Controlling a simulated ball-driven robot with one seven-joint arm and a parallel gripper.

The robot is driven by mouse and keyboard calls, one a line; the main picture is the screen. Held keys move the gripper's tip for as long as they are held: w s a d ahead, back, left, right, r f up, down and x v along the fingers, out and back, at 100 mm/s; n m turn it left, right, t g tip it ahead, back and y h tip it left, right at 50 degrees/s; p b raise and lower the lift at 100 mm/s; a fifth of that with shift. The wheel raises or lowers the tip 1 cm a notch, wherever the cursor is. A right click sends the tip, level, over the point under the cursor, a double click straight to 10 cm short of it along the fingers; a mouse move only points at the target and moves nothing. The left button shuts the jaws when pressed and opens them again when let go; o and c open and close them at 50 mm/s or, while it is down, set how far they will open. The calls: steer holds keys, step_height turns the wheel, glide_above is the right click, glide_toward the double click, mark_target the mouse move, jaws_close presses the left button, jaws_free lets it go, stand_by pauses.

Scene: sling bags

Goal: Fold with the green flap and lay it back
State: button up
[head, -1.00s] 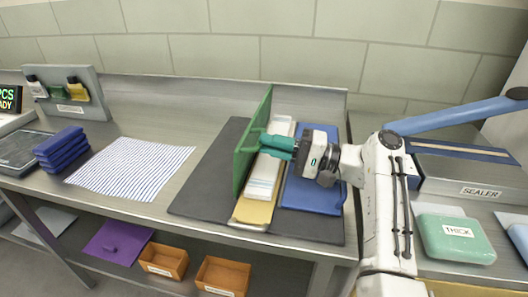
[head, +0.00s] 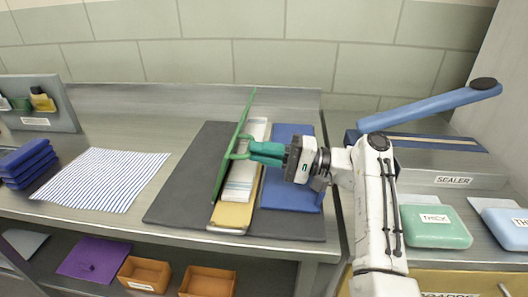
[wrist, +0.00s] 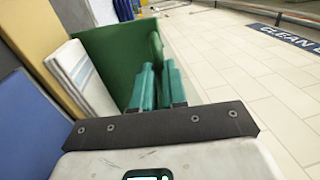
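The green flap (head: 226,160) stands up on edge over the dark mat, seen almost edge-on in the head view. It is a broad green panel (wrist: 108,60) in the wrist view. A green handle (head: 240,137) sticks out from its right side. My gripper (head: 252,152) is at this handle with its teal fingers close together on it. The wrist view shows the handle (wrist: 156,48) at the fingertips, with a narrow gap between the fingers. Right of the flap lie a white striped pad (head: 247,165) and a yellow panel (head: 232,216), with a blue panel (head: 291,194) beyond.
The dark mat (head: 185,185) is bare left of the flap. A striped cloth (head: 102,180) and stacked blue pouches (head: 26,163) lie farther left. The sealer (head: 440,170) and a green THICK pack (head: 435,228) are at right. Orange bins (head: 207,281) sit on the shelf below.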

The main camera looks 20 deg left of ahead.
steer(key=o, duration=0.5)
steer(key=shift+s+a+f, duration=0.15)
steer(key=shift+a+f, duration=0.1)
steer(key=shift+f, duration=0.25)
steer(key=shift+s+a+f, duration=0.15)
steer(key=shift+a+f, duration=0.1)
steer(key=shift+f, duration=0.2)
steer(key=shift+c, duration=0.2)
steer(key=shift+w+d+r, duration=0.1)
steer(key=shift+d+r, duration=0.05)
steer(key=shift+r, duration=0.05)
steer(key=s+d+r, duration=0.2)
steer(key=s+r, duration=0.2)
steer(key=s+d+r+p, duration=0.1)
steer(key=s+d+r, duration=0.1)
steer(key=s+r, duration=0.2)
steer(key=s+d+r+p, duration=0.1)
steer(key=s+r, duration=0.3)
steer(key=r, duration=0.1)
steer(key=shift+s+d+r, duration=0.1)
steer(key=shift+s+d, duration=0.25)
steer(key=shift+d, duration=0.05)
